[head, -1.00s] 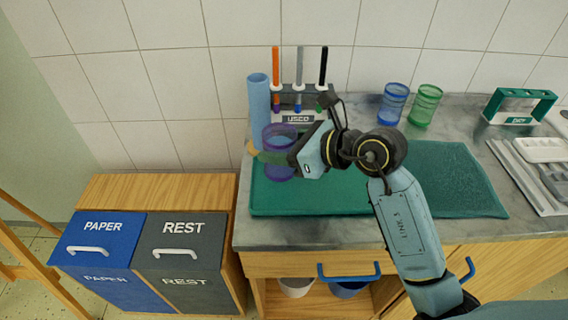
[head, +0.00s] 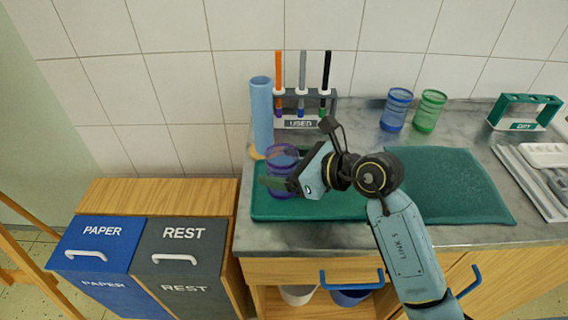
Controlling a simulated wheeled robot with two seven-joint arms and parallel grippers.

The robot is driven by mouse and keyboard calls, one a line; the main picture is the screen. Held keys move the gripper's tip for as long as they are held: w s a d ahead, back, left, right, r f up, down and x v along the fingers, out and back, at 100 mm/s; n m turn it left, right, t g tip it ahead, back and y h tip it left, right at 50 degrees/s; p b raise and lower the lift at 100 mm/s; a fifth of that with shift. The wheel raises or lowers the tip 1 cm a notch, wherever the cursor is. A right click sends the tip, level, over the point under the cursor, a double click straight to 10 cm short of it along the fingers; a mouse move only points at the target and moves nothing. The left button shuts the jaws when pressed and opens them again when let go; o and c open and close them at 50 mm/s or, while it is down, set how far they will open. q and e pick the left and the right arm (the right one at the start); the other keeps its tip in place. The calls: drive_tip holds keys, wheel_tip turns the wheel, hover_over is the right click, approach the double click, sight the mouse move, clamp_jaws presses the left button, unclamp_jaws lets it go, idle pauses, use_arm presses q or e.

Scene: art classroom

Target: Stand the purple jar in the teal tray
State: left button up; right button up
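The purple jar (head: 283,157) is see-through and looks upright. It is over the left part of the teal tray (head: 450,187), low against its surface; I cannot tell whether its base touches. The middle of the tray is hidden behind my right arm. My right gripper (head: 277,184) reaches in from the right at the jar's lower half, with a dark finger across its front. It seems closed on the jar, though the far finger is hidden. My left gripper is not in view.
A tall light-blue cylinder (head: 261,115) and a rack marked USED (head: 300,124) with brushes stand close behind the jar. Blue (head: 396,110) and green (head: 428,111) jars stand behind the tray, a teal rack (head: 524,126) at back right. A yellowish object (head: 257,153) lies left of the jar.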

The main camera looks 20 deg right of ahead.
drive_tip(key=shift+r, duration=0.15)
drive_tip(key=shift+s+d+r, duration=0.15)
drive_tip(key=shift+s+d, duration=0.1)
drive_tip(key=shift+d, duration=0.05)
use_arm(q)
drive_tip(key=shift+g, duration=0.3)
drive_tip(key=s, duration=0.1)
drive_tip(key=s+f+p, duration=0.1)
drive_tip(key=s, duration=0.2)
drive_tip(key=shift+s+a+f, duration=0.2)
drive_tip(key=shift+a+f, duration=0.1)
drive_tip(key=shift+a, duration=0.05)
use_arm(e)
drive_tip(key=v, duration=1.1)
drive_tip(key=shift+s+d, duration=0.1)
drive_tip(key=shift+s, duration=0.05)
